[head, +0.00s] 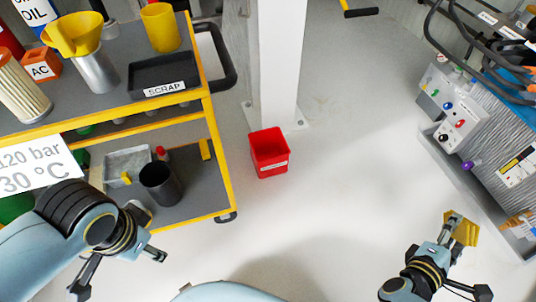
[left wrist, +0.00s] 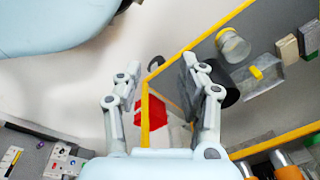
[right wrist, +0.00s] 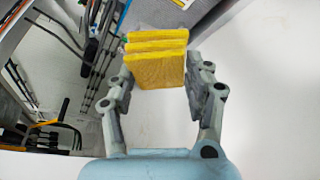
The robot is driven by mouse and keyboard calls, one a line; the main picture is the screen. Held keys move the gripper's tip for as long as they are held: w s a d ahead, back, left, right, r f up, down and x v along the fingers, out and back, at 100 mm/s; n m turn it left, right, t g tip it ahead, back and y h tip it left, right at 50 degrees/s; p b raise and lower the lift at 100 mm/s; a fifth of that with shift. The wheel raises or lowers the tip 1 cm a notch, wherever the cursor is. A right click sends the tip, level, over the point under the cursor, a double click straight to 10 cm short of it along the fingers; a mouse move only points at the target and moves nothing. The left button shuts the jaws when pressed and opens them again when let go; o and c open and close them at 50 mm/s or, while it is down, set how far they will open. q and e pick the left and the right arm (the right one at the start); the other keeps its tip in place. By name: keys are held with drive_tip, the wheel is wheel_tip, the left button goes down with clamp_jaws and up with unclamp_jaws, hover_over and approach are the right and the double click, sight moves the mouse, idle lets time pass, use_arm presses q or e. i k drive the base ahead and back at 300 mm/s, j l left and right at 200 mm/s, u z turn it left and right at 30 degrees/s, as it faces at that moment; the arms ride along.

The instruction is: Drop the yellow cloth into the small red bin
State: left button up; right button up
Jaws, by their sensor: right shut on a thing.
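The yellow cloth (head: 464,230) is a folded, layered pad at the lower right of the head view. It also shows in the right wrist view (right wrist: 155,68), between the fingers of my right gripper (right wrist: 160,92). My right gripper (head: 466,256) is shut on the cloth and holds it over the floor, right of the bin. The small red bin (head: 270,158) stands upright on the floor near the white column, with a white label on its front. It is partly hidden by a finger in the left wrist view (left wrist: 122,122). My left gripper (head: 120,270) is open and empty near the cart.
A yellow-edged cart (head: 208,120) stands at left, with a scrap tray (head: 165,72), a yellow cup (head: 160,28) and a dark pot (head: 158,184). A pump unit (head: 455,115) with hoses stands at right. The floor between bin and pump unit is clear.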

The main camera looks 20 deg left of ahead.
sight(272, 155)
drive_tip(key=i+l, duration=0.55)
drive_tip(key=u, duration=0.45)
drive_tip(key=i+l+u, duration=0.1)
drive_tip(key=u, duration=0.4)
drive_tip(key=l+u, duration=0.15)
drive_tip(key=u, duration=0.3)
drive_tip(key=l+u, duration=0.1)
drive_tip(key=u, duration=0.4)
